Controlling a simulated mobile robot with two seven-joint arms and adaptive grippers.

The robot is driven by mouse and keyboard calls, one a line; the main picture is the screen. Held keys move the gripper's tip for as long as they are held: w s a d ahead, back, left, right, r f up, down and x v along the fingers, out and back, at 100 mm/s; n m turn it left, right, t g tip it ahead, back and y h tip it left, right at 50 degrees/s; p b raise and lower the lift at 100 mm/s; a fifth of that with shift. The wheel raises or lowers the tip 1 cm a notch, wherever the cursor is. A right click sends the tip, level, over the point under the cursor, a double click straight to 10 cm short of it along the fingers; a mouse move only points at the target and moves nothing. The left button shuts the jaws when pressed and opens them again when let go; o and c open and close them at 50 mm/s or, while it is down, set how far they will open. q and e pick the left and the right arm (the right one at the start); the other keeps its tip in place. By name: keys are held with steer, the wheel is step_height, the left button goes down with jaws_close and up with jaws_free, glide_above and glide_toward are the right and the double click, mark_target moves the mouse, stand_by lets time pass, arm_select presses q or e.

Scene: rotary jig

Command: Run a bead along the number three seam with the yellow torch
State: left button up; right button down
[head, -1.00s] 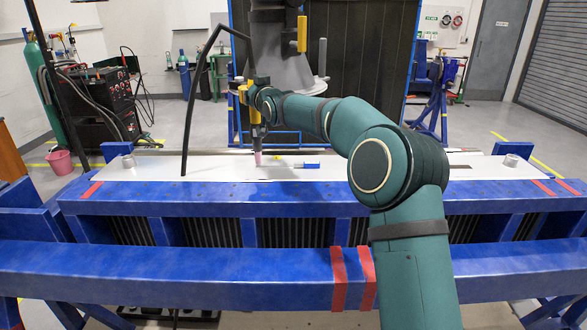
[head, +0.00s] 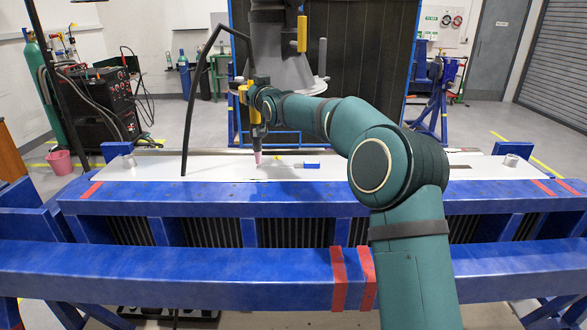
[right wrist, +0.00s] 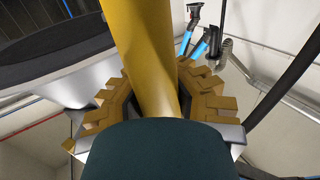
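The yellow torch (head: 254,105) is upright above the pale plate (head: 215,170) in the head view, its pink nozzle (head: 257,157) pointing down close to the plate. Whether the tip touches the plate is too small to tell. My right gripper (head: 246,95) is shut on the torch's body. In the right wrist view the yellow torch body (right wrist: 148,55) runs between the tan finger pads of the gripper (right wrist: 160,100). The individual seams and their numbers are not readable; a dark mark (head: 461,167) shows on the plate's right side. My left gripper is not in view.
A blue and white block (head: 311,165) lies on the plate right of the nozzle. A black cable (head: 190,120) arches left of the torch. Metal cylinders stand at the plate's left (head: 128,161) and right (head: 511,160) ends. The blue frame (head: 200,208) runs along the front.

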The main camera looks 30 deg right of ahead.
steer(key=shift+r, duration=0.2)
step_height(320, 180, up, 5)
steer(key=p, duration=0.3)
steer(key=shift+p, duration=0.4)
steer(key=shift+f, duration=0.15)
